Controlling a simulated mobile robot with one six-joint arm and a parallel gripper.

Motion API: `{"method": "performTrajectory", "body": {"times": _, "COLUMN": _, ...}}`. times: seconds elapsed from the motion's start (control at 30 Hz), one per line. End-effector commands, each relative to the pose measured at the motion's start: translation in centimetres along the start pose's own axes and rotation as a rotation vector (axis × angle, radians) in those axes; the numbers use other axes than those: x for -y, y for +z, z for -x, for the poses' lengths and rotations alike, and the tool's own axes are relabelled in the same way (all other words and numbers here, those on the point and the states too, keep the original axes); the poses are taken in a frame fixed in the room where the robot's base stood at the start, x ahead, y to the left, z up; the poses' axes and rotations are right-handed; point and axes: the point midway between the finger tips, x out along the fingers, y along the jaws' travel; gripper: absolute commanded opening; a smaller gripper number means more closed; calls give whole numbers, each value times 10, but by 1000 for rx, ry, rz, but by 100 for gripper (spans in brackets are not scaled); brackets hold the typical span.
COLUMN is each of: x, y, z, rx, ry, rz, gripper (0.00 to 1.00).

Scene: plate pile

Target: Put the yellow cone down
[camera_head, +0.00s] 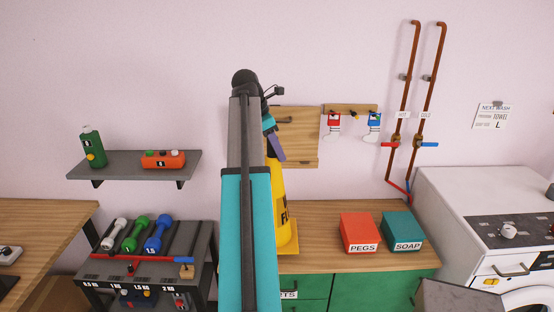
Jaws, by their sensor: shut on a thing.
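The yellow cone (282,205) is upright in the middle of the view, with dark lettering on its side and a square yellow base. My arm hides its left part. My gripper (276,150) is at the top of the cone and is shut on it; the fingertips are mostly hidden. The cone's base shows against the wooden top of the green cabinet (335,263). I cannot tell whether it touches that top.
A red PEGS box (360,232) and a teal SOAP box (403,231) stand right of the cone. A wooden wall board (300,130) is behind it. Dumbbells sit on a dark rack (190,283) at left. A white washing machine (470,190) is at right.

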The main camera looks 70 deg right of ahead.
Motion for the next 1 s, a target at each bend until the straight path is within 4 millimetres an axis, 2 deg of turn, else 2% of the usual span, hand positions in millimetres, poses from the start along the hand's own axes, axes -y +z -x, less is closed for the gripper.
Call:
{"method": "performTrajectory", "body": {"times": 0.47, "x": 0, "y": -12, "z": -26, "rx": 1, "ry": 1, "rz": 1, "gripper": 0}}
{"method": "performTrajectory", "body": {"times": 0.97, "x": 0, "y": -14, "z": -31, "rx": 1, "ry": 2, "rz": 1, "gripper": 0}}
{"method": "performTrajectory", "body": {"times": 1.0, "x": 0, "y": -15, "z": -32, "rx": 0, "ry": 1, "rz": 1, "gripper": 30}}
